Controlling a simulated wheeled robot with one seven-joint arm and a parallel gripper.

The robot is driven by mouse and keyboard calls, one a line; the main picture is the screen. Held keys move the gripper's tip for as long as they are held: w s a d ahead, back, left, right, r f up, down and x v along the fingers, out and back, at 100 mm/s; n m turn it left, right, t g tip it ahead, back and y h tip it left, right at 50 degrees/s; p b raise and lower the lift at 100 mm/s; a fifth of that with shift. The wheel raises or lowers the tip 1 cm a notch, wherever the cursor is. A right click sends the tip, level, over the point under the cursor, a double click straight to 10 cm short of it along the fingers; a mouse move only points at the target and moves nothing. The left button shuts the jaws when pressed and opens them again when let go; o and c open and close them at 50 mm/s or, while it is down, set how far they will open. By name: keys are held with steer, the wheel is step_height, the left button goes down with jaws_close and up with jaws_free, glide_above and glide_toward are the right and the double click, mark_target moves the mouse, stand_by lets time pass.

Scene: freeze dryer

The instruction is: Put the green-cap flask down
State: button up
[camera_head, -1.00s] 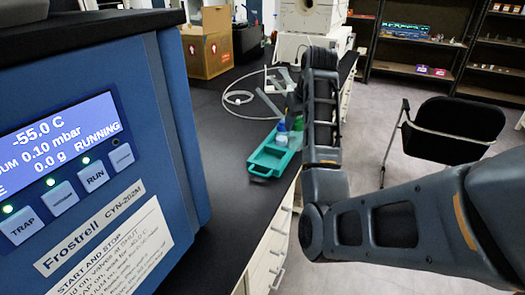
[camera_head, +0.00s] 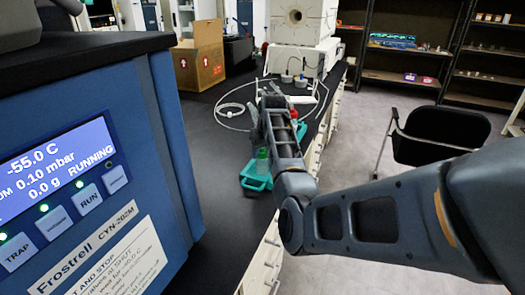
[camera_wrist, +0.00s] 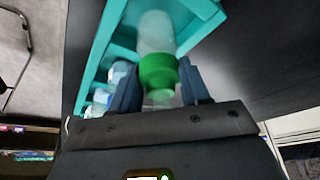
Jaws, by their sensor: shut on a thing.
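The green-cap flask (camera_wrist: 157,70) is between the two fingers of my gripper (camera_wrist: 158,90) in the wrist view. My gripper is shut on it near the green cap. Its pale body extends over or into a compartment of the teal tray (camera_wrist: 100,40); I cannot tell whether it touches the tray floor. Blue-topped flasks (camera_wrist: 118,72) sit beside it in the tray. In the head view a bit of green flask (camera_head: 262,155) shows above the tray (camera_head: 247,182), and my arm hides most of the gripper and the tray's right side.
The tray is on the black bench (camera_head: 215,150), near its right edge above the drawers. The blue freeze dryer (camera_head: 150,130) stands close on the left. A cardboard box (camera_head: 198,60), white equipment (camera_head: 300,40) and a loose hose (camera_head: 230,110) are farther back. A black chair (camera_head: 430,135) is right of the bench.

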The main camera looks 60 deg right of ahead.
steer(key=shift+f, duration=0.3)
steer(key=o, duration=1.2)
steer(key=shift+o, duration=0.2)
steer(key=v, duration=1.2)
steer(key=shift+r+b, duration=0.2)
steer(key=shift+b, duration=0.1)
